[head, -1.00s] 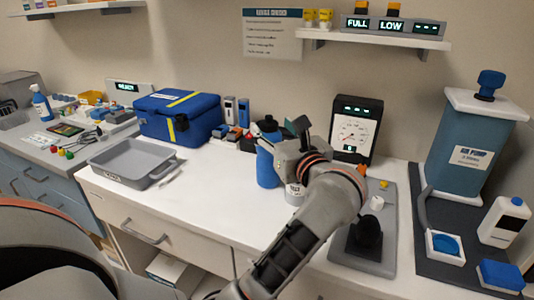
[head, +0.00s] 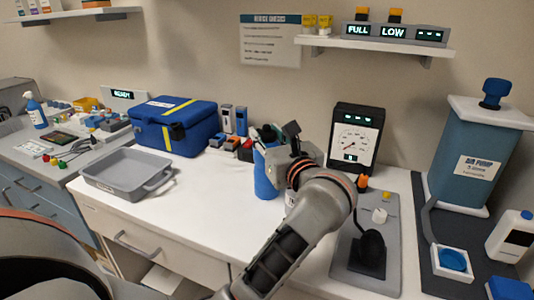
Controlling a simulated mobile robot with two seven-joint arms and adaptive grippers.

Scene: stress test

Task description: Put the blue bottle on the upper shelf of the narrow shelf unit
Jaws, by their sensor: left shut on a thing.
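The blue bottle (head: 266,178) stands upright at the middle of the white counter, partly hidden by my left gripper. My left gripper (head: 274,150) is at its upper part, shut on it. Whether the bottle's base touches the counter I cannot tell. My right gripper is not in view. I cannot pick out a narrow shelf unit for certain; a wall shelf (head: 425,49) shows at the upper right and another (head: 80,15) at the upper left.
A grey tray (head: 100,182) and a blue case (head: 160,136) are left of the bottle. A dial gauge (head: 353,138) stands behind my gripper. A blue pump (head: 468,150) is at the right. Yellow cups and lit displays (head: 393,33) occupy the right wall shelf.

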